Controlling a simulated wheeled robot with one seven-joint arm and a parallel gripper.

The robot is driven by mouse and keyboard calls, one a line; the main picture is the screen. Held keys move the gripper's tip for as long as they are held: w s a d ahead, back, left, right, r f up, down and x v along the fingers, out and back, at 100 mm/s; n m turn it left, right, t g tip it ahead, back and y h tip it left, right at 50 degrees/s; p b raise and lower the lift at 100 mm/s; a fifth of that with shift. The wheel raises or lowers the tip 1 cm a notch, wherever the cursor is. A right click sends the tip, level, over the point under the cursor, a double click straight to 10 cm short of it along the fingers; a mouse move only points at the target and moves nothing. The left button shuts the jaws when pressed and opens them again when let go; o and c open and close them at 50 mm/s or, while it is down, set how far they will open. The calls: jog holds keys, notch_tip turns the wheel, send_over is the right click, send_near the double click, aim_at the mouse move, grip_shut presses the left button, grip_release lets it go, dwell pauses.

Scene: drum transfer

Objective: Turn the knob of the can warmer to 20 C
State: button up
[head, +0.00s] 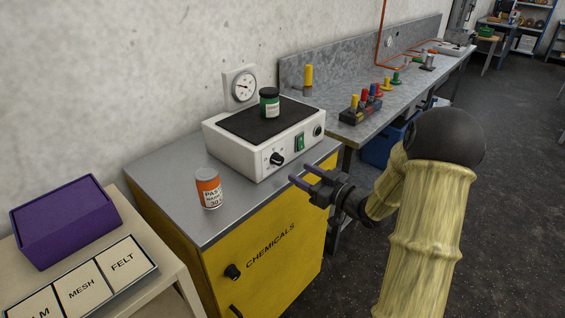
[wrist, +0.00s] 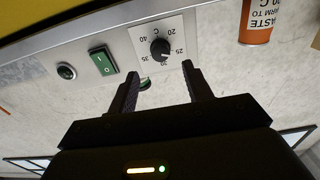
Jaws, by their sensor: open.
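The can warmer (head: 245,155) is a white box with a black top plate on the cabinet. Its black knob (head: 277,159) is on the front face, left of a green switch (head: 300,142). In the wrist view the knob (wrist: 160,48) sits on a plate marked 20 to 40 C; I cannot read its pointer surely. My gripper (head: 307,176) is open and empty in front of the warmer, to the right of the knob in the head view. In the wrist view my gripper's fingertips (wrist: 160,70) flank the line to the knob, apart from it.
An orange-and-white paste can (head: 208,190) stands on the cabinet top (head: 165,163), left of the warmer. A green jar (head: 269,103) stands on the warmer's top plate. A purple box (head: 66,220) is at left. The floor at right is clear.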

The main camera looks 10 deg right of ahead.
aim_at(281, 162)
jog(key=x, duration=0.8)
jog(key=shift+w+a+p, duration=0.1)
jog(key=shift+p, duration=0.2)
jog(key=c, duration=1)
